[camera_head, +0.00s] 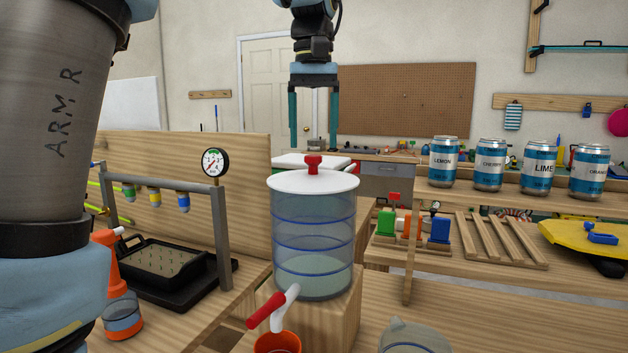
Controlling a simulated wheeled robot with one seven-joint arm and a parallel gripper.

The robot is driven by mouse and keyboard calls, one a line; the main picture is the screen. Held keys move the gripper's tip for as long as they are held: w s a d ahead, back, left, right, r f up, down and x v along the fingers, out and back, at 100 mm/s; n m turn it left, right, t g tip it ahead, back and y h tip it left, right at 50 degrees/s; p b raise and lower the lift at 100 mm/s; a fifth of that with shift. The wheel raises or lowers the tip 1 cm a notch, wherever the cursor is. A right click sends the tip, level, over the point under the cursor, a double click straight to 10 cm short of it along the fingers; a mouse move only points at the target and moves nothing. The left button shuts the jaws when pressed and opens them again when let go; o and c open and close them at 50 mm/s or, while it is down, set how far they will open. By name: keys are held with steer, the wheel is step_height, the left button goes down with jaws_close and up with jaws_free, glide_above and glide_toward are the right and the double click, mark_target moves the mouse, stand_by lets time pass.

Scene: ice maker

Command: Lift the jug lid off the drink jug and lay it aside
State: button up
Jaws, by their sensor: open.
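The drink jug (313,240) is a clear blue-grey cylinder with darker blue bands. It stands upright on a wooden block (335,310) near the middle of the head view. The white jug lid (285,182) sits flat on its top, with a small red knob (313,164) in the centre. My gripper (313,145) points down above the lid. Its two teal fingers are apart, empty, and appear to be on either side of the knob, with the tips a little above it in the picture. I cannot tell the exact depth between them.
A tap with a red handle (265,311) juts from the jug's front above an orange cup (277,343). A gauge (215,162) on a post stands left. Several cans (490,165) stand on a shelf at right. Bare tabletop (480,310) lies right of the jug.

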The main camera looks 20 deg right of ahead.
mark_target(313, 156)
step_height(313, 156, down, 5)
steer(key=shift+w+r+p, duration=0.1)
steer(key=shift+p, duration=0.2)
jaws_close()
stand_by(0.5)
